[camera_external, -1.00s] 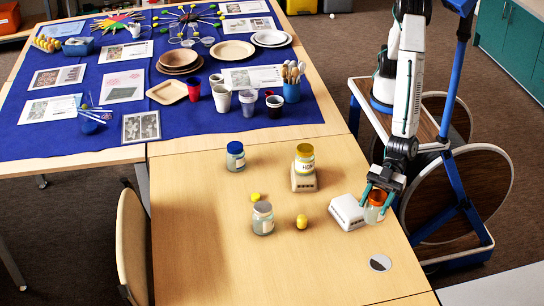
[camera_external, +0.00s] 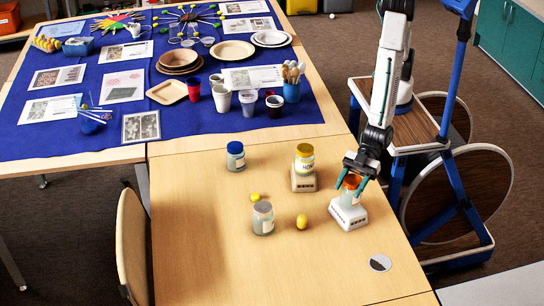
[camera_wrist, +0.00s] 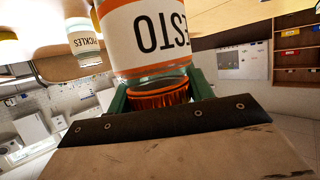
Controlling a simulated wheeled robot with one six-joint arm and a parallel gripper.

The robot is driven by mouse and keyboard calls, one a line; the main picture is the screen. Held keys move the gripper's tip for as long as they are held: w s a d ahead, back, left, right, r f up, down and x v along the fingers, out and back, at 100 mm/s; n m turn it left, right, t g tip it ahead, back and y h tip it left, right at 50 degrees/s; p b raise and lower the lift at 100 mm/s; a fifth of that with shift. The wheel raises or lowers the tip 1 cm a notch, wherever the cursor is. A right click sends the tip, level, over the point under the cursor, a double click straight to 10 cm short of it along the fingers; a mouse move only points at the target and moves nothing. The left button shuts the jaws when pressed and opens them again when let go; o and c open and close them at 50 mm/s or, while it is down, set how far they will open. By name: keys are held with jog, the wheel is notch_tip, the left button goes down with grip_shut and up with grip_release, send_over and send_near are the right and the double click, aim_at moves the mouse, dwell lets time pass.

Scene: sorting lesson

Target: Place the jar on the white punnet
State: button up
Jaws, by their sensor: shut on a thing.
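The jar (camera_external: 351,187) has an orange lid and a white label; in the wrist view the jar (camera_wrist: 150,40) shows an upside-down label ending in "ESTO" and its orange lid (camera_wrist: 158,96) between the green fingers. My gripper (camera_external: 354,178) is shut on this jar near its lid. The white punnet (camera_external: 349,217) is a small pale block on the table. The jar is upright directly over the white punnet; I cannot tell whether its bottom touches it.
A yellow-lidded jar (camera_external: 304,157) stands on a cream block (camera_external: 303,183). A black-and-white disc (camera_external: 380,262) lies near the right edge.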

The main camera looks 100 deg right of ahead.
jog(key=shift+f, duration=0.65)
jog(key=shift+f, duration=0.1)
jog(key=o, duration=1.1)
